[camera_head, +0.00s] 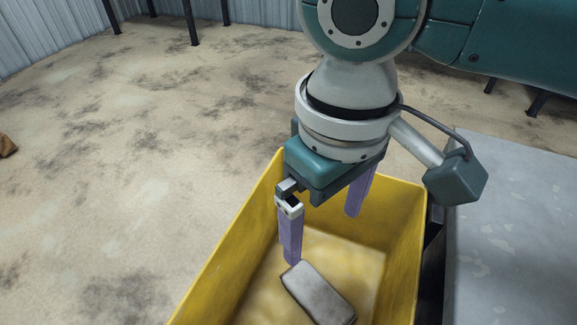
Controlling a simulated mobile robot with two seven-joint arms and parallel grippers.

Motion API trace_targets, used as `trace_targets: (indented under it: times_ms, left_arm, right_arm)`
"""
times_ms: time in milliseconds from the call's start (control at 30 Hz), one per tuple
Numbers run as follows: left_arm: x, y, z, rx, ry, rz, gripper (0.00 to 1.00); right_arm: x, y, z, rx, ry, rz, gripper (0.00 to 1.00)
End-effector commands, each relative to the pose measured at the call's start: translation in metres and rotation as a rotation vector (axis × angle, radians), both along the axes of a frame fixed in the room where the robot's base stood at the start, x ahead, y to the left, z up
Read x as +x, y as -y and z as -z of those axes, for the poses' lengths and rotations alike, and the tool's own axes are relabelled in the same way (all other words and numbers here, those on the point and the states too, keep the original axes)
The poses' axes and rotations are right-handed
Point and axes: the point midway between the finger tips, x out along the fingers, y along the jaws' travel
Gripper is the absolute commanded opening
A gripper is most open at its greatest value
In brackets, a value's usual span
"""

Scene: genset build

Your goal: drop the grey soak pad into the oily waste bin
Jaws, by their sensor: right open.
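The oily waste bin (218,258) is an open yellow box at the lower middle of the head view. The grey soak pad (318,293) lies inside it, a flat slab with rounded edges that looks to be on or near the bin's floor. My right gripper (322,228) points down over the bin, its purple fingers spread wide with nothing between them. The left finger's tip shows just above the pad's upper end; I cannot tell whether they touch. The bin's near end is cut off by the frame. My left gripper is not in view.
A grey table top (515,235) stands right of the bin, with a dark edge beside it. The stained floor (130,170) to the left is clear, apart from a brown object (7,146) at the far left edge. Dark legs stand by the corrugated wall (75,30).

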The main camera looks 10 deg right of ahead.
Motion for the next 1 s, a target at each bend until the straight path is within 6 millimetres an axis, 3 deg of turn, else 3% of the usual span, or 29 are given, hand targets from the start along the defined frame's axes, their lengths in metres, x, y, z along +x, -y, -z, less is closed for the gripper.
trace_targets:
  times_ms: [500, 667, 1000]
  left_arm:
    - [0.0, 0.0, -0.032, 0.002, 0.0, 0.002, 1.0]
    - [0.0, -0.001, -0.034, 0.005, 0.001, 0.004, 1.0]
    - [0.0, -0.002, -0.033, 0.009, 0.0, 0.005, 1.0]
  right_arm:
    - [0.001, 0.0, -0.089, 0.001, 0.003, 0.0, 1.0]
    - [0.0, 0.0, -0.099, 0.001, 0.002, 0.0, 1.0]
    - [0.0, 0.0, -0.098, 0.0, 0.001, 0.0, 1.0]
